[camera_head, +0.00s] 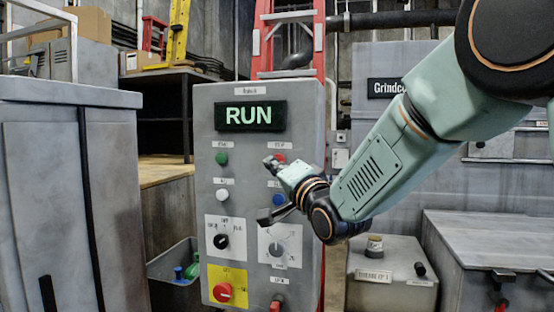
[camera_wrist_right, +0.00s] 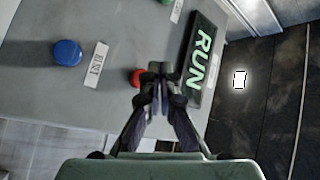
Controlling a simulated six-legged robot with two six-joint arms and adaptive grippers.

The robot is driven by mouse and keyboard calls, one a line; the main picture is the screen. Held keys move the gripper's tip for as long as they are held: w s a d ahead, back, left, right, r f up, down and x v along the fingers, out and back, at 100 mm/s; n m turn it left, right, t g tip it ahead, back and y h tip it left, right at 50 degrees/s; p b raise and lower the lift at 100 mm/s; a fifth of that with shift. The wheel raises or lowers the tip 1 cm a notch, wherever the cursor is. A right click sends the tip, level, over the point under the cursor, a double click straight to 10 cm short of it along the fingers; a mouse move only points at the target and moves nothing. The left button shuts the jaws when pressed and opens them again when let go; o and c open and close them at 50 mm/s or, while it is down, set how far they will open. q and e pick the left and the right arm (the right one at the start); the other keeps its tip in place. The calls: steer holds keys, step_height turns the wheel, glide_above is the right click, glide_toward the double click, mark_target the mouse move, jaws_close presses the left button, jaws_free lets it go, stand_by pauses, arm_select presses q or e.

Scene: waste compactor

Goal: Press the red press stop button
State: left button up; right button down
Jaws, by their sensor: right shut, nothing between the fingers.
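The grey control panel (camera_head: 204,120) stands upright in the middle of the head view with a lit green RUN display (camera_head: 250,116). A red button (camera_head: 281,158) sits below the display on the right, partly hidden by my right gripper. My right gripper (camera_head: 270,162) is shut and empty, its tips at this button. In the right wrist view the red button (camera_wrist_right: 137,77) shows just left of the shut fingertips (camera_wrist_right: 157,70). I cannot tell whether they touch. My left gripper is not in view.
A red knob on a yellow plate (camera_head: 223,292) is at the bottom left. A grey cabinet (camera_head: 65,190) stands left.

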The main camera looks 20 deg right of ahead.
steer(key=shift+w+d+r, duration=0.1)
steer(key=shift+w+d, duration=0.45)
steer(key=shift+w, duration=0.15)
steer(key=shift+w, duration=0.1)
stand_by(0.9)
steer(key=shift+w+d, duration=0.25)
steer(key=shift+w, duration=0.15)
